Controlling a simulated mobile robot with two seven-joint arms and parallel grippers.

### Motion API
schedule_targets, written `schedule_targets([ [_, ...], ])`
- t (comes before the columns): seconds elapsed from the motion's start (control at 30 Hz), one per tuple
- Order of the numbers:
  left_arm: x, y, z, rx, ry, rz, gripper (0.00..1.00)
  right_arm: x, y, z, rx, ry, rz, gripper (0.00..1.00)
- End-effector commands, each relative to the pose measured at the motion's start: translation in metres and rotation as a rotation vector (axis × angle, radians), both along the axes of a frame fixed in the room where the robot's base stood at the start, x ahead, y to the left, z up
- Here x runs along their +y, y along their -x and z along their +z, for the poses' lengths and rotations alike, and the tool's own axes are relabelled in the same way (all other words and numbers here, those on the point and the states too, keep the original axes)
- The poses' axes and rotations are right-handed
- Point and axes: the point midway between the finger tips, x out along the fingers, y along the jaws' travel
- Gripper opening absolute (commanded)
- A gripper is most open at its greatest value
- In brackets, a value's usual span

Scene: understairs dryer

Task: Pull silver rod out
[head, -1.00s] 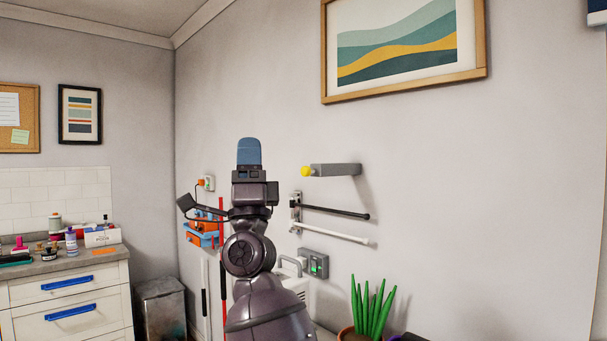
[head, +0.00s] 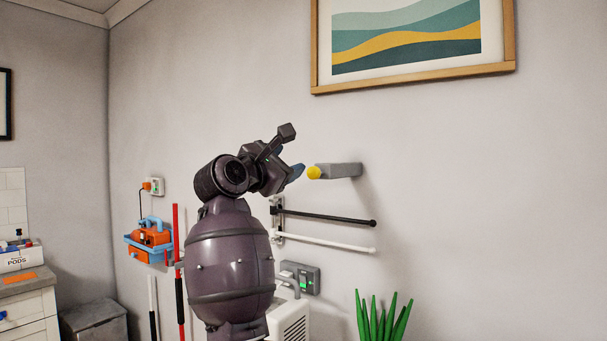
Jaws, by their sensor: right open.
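A wall bracket (head: 277,215) carries two thin rods that stick out to the right. The upper rod (head: 330,216) is black with a dark round tip. The lower rod (head: 325,243) is pale, white or silver, with a round white tip. Above them a grey bar (head: 343,170) with a yellow knob (head: 314,173) at its left end sits by the wall. My right gripper (head: 292,152) is open and empty, pointing right. In the picture its blue fingertip is just left of the yellow knob, apparently not touching it. My left gripper is out of view.
A grey box with a green light (head: 302,278) is on the wall below the rods, above a white appliance (head: 290,321). A green plant (head: 382,318) stands at the bottom. An orange and blue caddy (head: 150,240) hangs left. The wall to the right is bare.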

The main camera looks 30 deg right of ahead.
Motion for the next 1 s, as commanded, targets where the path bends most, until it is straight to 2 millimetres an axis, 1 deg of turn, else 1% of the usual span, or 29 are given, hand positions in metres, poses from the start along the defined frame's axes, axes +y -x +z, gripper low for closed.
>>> schedule_targets([
  [0.03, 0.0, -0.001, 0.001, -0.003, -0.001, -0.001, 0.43, 0.0, -0.003, -0.011, -0.029, -0.081, 0.02, 0.58],
  [0.13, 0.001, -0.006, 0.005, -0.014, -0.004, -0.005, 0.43, -0.001, -0.004, -0.026, -0.091, -0.209, 0.031, 0.58],
  [0.2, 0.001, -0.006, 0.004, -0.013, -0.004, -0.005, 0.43, -0.002, -0.002, -0.029, -0.125, -0.248, 0.021, 0.58],
  [0.33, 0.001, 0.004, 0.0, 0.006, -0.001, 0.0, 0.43, -0.004, -0.003, -0.029, -0.155, -0.259, 0.021, 0.58],
  [0.43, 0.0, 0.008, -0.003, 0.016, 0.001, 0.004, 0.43, -0.012, -0.005, -0.029, -0.155, -0.258, 0.02, 0.58],
  [0.57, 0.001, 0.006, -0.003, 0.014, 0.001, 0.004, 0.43, -0.029, -0.012, -0.029, -0.155, -0.257, 0.018, 0.58],
  [0.8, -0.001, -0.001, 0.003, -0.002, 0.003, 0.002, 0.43, -0.068, -0.028, -0.029, -0.153, -0.256, 0.018, 0.58],
  [1.0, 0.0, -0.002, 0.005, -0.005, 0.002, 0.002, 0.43, -0.091, -0.038, -0.029, -0.154, -0.255, 0.019, 0.58],
])
